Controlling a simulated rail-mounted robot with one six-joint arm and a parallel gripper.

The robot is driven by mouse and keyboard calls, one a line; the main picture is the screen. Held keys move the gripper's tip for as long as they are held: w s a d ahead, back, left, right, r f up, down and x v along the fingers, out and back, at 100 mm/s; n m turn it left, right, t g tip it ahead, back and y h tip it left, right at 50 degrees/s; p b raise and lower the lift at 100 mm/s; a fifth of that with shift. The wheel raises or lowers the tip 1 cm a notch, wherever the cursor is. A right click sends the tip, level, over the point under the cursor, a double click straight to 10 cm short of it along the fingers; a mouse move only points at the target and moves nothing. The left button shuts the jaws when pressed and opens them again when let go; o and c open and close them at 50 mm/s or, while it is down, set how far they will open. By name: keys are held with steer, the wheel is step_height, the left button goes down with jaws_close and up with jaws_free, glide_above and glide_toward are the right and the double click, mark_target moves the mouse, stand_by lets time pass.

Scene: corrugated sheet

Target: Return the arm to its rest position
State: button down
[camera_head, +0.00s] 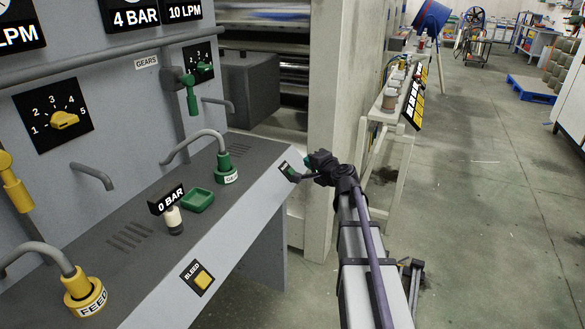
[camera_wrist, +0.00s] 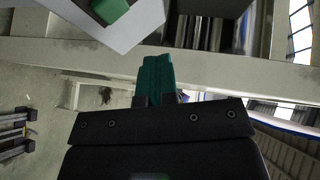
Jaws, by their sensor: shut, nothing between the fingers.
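My arm (camera_head: 358,235) reaches forward from the bottom of the head view, and its end is near the right end of the grey console (camera_head: 225,245). My gripper (camera_head: 307,161) is small and partly hidden by my wrist there. In the wrist view, my gripper (camera_wrist: 156,60) shows teal fingers pressed together, with nothing held. The fingers point toward the console edge, and a green button (camera_wrist: 108,9) shows at the top left. The gripper looks apart from the button.
The console carries a yellow feed coupling (camera_head: 84,291), a green coupling (camera_head: 225,168), a green pad (camera_head: 197,200) and a yellow bleed button (camera_head: 202,279). A pale wall (camera_head: 345,90) and a narrow bench (camera_head: 385,115) stand beyond my arm. Open floor (camera_head: 490,230) lies right.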

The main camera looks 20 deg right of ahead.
steer(key=shift+s+d+r, duration=0.25)
steer(key=shift+s+r, duration=0.05)
steer(key=shift+r, duration=0.1)
steer(key=s+a+f+n+g+h, duration=0.1)
steer(key=s+a+f+n+g, duration=0.4)
steer(key=s+a, duration=0.3)
steer(key=s+a+f+n+g, duration=0.4)
steer(key=s+a+g, duration=0.15)
steer(key=s, duration=0.45)
steer(key=s+a+f+n+g+h, duration=0.1)
steer(key=s+a+f+n+g, duration=0.45)
steer(key=s, duration=0.25)
steer(key=a+r+p, duration=0.1)
steer(key=r+p, duration=0.8)
steer(key=a+r+p, duration=0.2)
steer(key=r+p, duration=0.8)
steer(key=shift+a+r, duration=0.2)
steer(key=shift+a, duration=0.05)
